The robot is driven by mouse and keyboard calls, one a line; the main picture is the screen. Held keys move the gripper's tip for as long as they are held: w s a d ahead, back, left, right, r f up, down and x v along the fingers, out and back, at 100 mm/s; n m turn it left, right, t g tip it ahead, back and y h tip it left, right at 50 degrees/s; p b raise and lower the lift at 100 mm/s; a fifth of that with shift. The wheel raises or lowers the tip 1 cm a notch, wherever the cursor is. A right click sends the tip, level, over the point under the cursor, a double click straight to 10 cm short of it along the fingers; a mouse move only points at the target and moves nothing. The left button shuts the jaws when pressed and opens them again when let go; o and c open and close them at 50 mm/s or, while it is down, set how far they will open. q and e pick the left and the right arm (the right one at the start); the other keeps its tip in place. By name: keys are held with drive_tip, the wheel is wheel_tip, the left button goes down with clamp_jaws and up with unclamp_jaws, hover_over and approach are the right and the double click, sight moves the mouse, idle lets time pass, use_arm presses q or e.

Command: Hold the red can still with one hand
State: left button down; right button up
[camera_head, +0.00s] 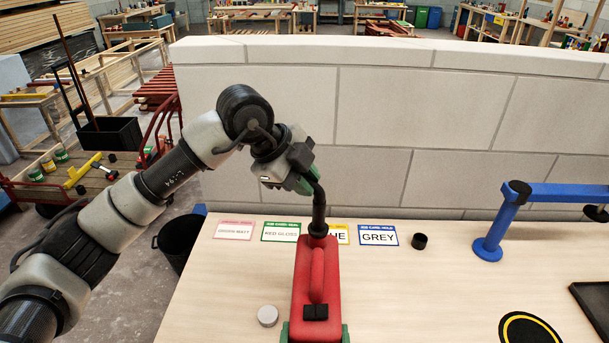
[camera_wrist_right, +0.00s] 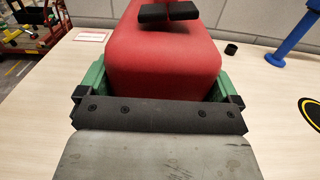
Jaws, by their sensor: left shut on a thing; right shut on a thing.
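The red can (camera_head: 305,270) stands upright on the light wooden table, with a red handle and a black block on its near side. A black spout (camera_head: 319,205) rises from its top and bends toward the left gripper. My left gripper (camera_head: 309,178) is shut on the upper end of this spout. My right gripper (camera_head: 315,332) is at the can's near end, its green fingers on either side. In the right wrist view the red can (camera_wrist_right: 165,65) fills the space between the green fingers (camera_wrist_right: 160,80), which are shut on it. The can's underside is hidden.
Cards, one reading GREY (camera_head: 378,236), lie behind the can. A grey round lid (camera_head: 267,316) is left of it. A black cap (camera_head: 419,241), a blue stand (camera_head: 488,249), a yellow-ringed black disc (camera_head: 529,328) and a black tray (camera_head: 592,300) are to the right. A block wall (camera_head: 400,120) stands behind.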

use_arm(q)
drive_tip(key=shift+f, duration=0.4)
use_arm(e)
drive_tip(key=shift+f, duration=0.1)
use_arm(q)
drive_tip(key=c, duration=1)
unclamp_jaws()
drive_tip(key=shift+r, duration=0.1)
drive_tip(key=v, duration=1.2)
use_arm(e)
drive_tip(key=o, duration=1.3)
drive_tip(key=shift+o, duration=0.2)
